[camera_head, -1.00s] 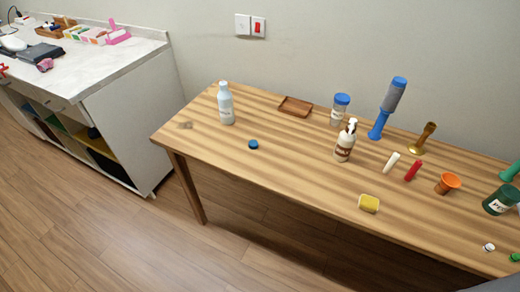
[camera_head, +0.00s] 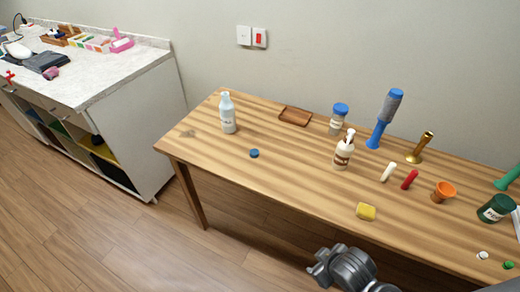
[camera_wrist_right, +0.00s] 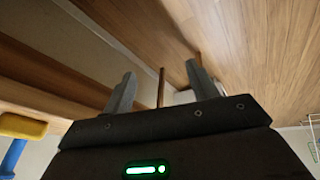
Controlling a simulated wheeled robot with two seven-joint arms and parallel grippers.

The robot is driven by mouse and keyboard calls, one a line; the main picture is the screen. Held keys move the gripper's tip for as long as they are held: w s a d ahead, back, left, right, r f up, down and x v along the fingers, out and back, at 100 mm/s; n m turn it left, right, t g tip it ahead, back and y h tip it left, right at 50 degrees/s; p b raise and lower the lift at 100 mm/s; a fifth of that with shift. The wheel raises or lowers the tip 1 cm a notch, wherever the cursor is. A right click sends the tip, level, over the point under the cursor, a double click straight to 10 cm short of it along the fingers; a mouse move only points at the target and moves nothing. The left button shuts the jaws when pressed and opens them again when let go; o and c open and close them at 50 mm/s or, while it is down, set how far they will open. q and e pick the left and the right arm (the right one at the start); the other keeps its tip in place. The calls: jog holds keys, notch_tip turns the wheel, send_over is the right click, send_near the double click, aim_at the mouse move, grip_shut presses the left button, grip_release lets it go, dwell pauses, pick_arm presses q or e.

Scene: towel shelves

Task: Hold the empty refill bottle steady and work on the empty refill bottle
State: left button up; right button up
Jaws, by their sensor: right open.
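A pale grey-white bottle (camera_head: 228,115) stands upright near the left end of the wooden table (camera_head: 295,165); I take it as the refill bottle. Its label is too small to read, and I cannot tell whether it is empty. A blue cap (camera_head: 254,153) lies apart from it, to its front right. My right gripper (camera_wrist_right: 160,70) is open and empty in the right wrist view, with floor and a table leg beyond its fingers. A dark part of my arm shows at the bottom of the head view, in front of the table and away from the bottle. My left gripper is not in view.
A wooden tray (camera_head: 295,116), blue-lidded jar (camera_head: 339,118) and pump bottle (camera_head: 344,150) stand right of the bottle. A yellow sponge (camera_head: 366,211), orange cup (camera_head: 443,191) and green jar (camera_head: 495,208) sit further right. The table's front left is clear. A cabinet (camera_head: 135,125) stands left.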

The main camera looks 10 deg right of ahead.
jog(key=w+a+r+n+t+p, duration=0.1)
jog(key=w+a+r+n+p, duration=0.2)
jog(key=w+r+n+p, duration=0.35)
jog(key=w+d+r+n+p, duration=0.2)
jog(key=n, duration=0.1)
jog(key=w+d+r+n+p, duration=0.1)
jog(key=w+r+n+p, duration=0.1)
jog(key=w+n+p, duration=0.1)
jog(key=w+d+r+n+p, duration=0.2)
jog(key=w+n, duration=0.1)
jog(key=n, duration=0.2)
jog(key=shift+d+h, duration=0.3)
pick_arm(q)
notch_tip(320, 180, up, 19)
jog(key=p, duration=0.4)
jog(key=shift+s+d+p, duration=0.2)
jog(key=shift+p, duration=0.1)
pick_arm(e)
jog(key=w+d+r+n+g+h, duration=0.2)
jog(key=d+r+n, duration=0.3)
jog(key=d, duration=0.7)
jog(key=shift+w+d+r+h, duration=0.15)
jog(key=shift+w+h, duration=0.2)
jog(key=shift+h, duration=0.05)
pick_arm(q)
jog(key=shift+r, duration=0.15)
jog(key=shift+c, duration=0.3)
pick_arm(e)
jog(key=shift+c, duration=0.2)
